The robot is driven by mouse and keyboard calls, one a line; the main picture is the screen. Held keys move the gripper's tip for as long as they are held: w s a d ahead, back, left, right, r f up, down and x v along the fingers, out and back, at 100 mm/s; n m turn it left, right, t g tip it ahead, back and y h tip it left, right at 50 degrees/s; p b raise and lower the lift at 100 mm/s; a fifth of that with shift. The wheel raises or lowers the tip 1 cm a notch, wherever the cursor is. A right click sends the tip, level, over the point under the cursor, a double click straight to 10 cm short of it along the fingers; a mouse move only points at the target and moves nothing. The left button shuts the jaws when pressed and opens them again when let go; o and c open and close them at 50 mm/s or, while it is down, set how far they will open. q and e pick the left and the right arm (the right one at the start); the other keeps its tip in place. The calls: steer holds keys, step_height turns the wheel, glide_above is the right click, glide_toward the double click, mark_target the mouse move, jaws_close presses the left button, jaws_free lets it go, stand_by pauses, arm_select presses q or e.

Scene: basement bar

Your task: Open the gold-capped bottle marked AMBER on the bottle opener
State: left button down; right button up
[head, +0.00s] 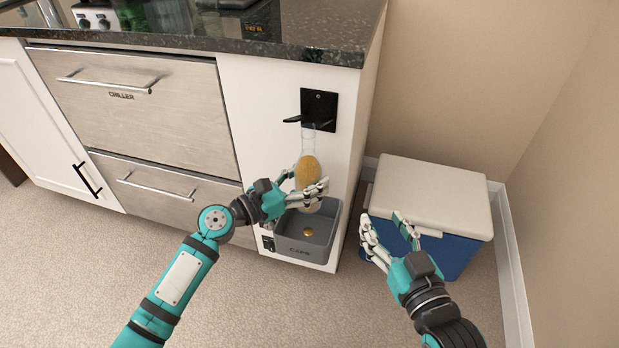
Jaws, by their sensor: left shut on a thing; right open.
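The bottle (307,172), clear with an amber-coloured label, stands roughly upright in my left gripper (306,190), which is shut around its body. Its clear neck reaches up to the black bottle opener (319,108) on the white end panel; whether they touch I cannot tell. No gold cap shows at the top of the neck. A small gold cap (308,233) lies in the grey caps tray (300,252) below the bottle. The label's lettering is not readable. My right gripper (386,228) is open and empty, in front of the blue cooler.
A blue cooler (462,255) with a white lid (432,190) stands on the floor to the right, by the wall. The dark countertop (200,35) overhangs the chiller drawers (130,95) at the left. The carpet in front is clear.

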arm_select(q)
steer(key=shift+r, duration=0.1)
steer(key=shift+s+a+p, duration=0.15)
steer(key=shift+s+p, duration=0.15)
steer(key=shift+s, duration=0.2)
steer(key=shift+s+a+p, duration=0.15)
steer(key=shift+s+p, duration=0.1)
steer(key=shift+s, duration=0.25)
steer(key=shift+s+a+p, duration=0.2)
steer(key=shift+s+p, duration=0.1)
steer(key=shift+s, duration=0.2)
steer(key=s+a+p, duration=0.2)
steer(key=s, duration=0.6)
steer(key=shift+s+a+p, duration=0.2)
steer(key=shift+a+p, duration=0.1)
steer(key=shift+a, duration=0.05)
arm_select(e)
steer(key=s+d+f+g+h, duration=0.1)
steer(key=s+d+f+g, duration=0.1)
steer(key=s+f+g, duration=0.3)
steer(key=s+d+f+g+h, duration=0.2)
steer(key=s+d+f+g, duration=0.1)
steer(key=s+f+g, duration=0.3)
steer(key=shift+s+d+f+m+g, duration=0.3)
steer(key=shift+s+d+f, duration=0.05)
steer(key=shift+s+f, duration=1)
steer(key=shift+r, duration=0.1)
